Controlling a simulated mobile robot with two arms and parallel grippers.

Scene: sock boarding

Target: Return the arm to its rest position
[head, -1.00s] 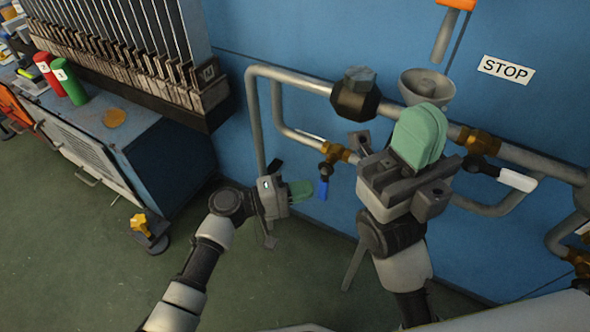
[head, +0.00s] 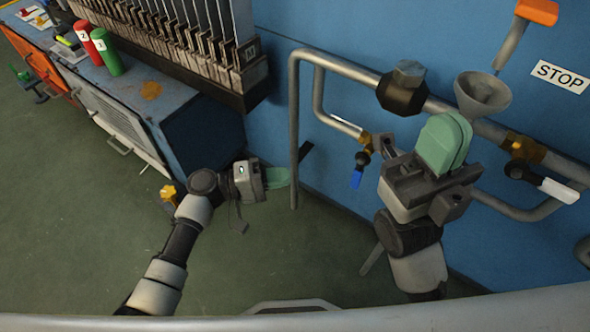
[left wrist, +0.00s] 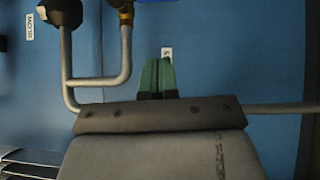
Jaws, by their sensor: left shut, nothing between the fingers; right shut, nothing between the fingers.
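My left arm reaches up from the lower left in the head view. Its gripper (head: 278,177) has its green fingers together and empty, left of the grey pipe's lower end and above the green floor. In the left wrist view the same fingertips (left wrist: 157,76) are side by side before a blue panel, with nothing held. My right gripper (head: 445,143) points up at the right of the head view, its green fingers together and empty. It overlaps the piping in the picture; the gap to it is hard to tell.
Grey pipes (head: 340,68) with a blue-handled valve (head: 357,178) and a white-handled valve (head: 555,190) run along the blue panel (head: 325,222). A funnel (head: 482,92) is behind my right gripper. A workbench (head: 190,100) with red and green cylinders stands left. Floor (head: 75,225) at lower left is clear.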

